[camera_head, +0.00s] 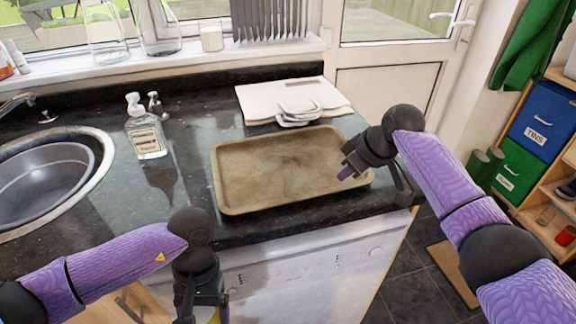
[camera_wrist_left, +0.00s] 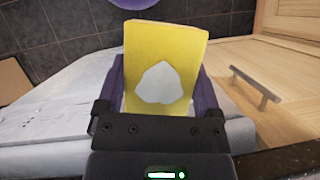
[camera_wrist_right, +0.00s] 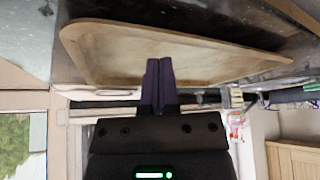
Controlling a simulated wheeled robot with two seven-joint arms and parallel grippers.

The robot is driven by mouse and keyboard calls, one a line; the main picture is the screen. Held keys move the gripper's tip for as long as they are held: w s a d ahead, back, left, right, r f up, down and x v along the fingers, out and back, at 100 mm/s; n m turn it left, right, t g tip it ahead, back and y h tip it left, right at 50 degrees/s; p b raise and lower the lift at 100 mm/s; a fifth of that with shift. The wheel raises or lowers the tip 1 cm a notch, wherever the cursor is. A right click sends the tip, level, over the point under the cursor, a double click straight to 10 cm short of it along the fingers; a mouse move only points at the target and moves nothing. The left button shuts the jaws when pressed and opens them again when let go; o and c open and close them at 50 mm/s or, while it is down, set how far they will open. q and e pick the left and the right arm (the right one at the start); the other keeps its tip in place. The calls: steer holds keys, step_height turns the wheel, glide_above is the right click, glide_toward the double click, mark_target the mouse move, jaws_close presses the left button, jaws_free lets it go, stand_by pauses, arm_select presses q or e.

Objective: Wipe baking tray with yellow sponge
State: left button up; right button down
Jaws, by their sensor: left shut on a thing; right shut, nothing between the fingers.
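The baking tray (camera_head: 285,165) lies flat on the dark granite worktop, brown and stained. The tray also shows in the right wrist view (camera_wrist_right: 110,50). The yellow sponge (camera_wrist_left: 165,50), with a pale patch on its face, is between the purple fingers of my left gripper (camera_wrist_left: 160,90), which is shut on it. In the head view my left gripper (camera_head: 203,305) hangs in front of the counter edge, below and left of the tray, and the sponge is mostly cut off. My right gripper (camera_head: 348,172) is shut and empty at the tray's right end; contact with the tray cannot be told.
A soap bottle (camera_head: 146,130) stands left of the tray, by the sink (camera_head: 50,180) with a grey basin. Folded white cloths (camera_head: 293,100) lie behind the tray. A dishwasher front (camera_head: 300,275) is below the counter. Blue and green bins (camera_head: 541,120) stand at right.

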arm_select(q)
steer(key=shift+f+b, duration=0.3)
arm_select(e)
steer(key=shift+f, duration=0.75)
